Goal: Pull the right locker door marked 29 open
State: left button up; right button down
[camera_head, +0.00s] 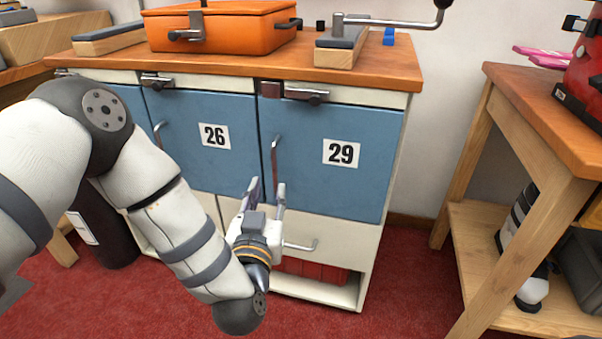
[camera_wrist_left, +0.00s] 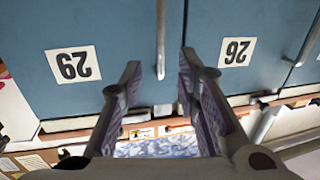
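The blue locker door marked 29 (camera_head: 360,185) is shut, on the right of the cabinet front. Its upright bar handle (camera_head: 275,150) runs along the door's left edge. The door (camera_wrist_left: 105,30) and its handle (camera_wrist_left: 161,40) also show in the left wrist view, upside down. My left gripper (camera_head: 267,187) is open and empty in front of the door near the handle's lower end. In the left wrist view the handle's end appears between the two spread fingers (camera_wrist_left: 158,70); I cannot tell how deep it sits. My right gripper is out of view.
Door 26 (camera_head: 190,120) is shut on the left. A dark metal latch (camera_head: 295,93) sits above door 29. A drawer with a handle (camera_head: 300,245) is below. A wooden side table (camera_head: 535,110) stands to the right, with red floor (camera_head: 410,285) between.

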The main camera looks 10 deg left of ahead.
aim_at(274, 168)
pick_arm(q)
jog(key=w, duration=0.3)
jog(key=w+a+b, duration=0.1)
jog(key=w, duration=0.2)
jog(key=w+b, duration=0.1)
jog(key=w, duration=0.2)
jog(key=shift+w+a+f, duration=0.1)
jog(key=shift+w+a, duration=0.15)
jog(key=shift+a, duration=0.1)
jog(key=shift+c, duration=0.2)
grip_shut()
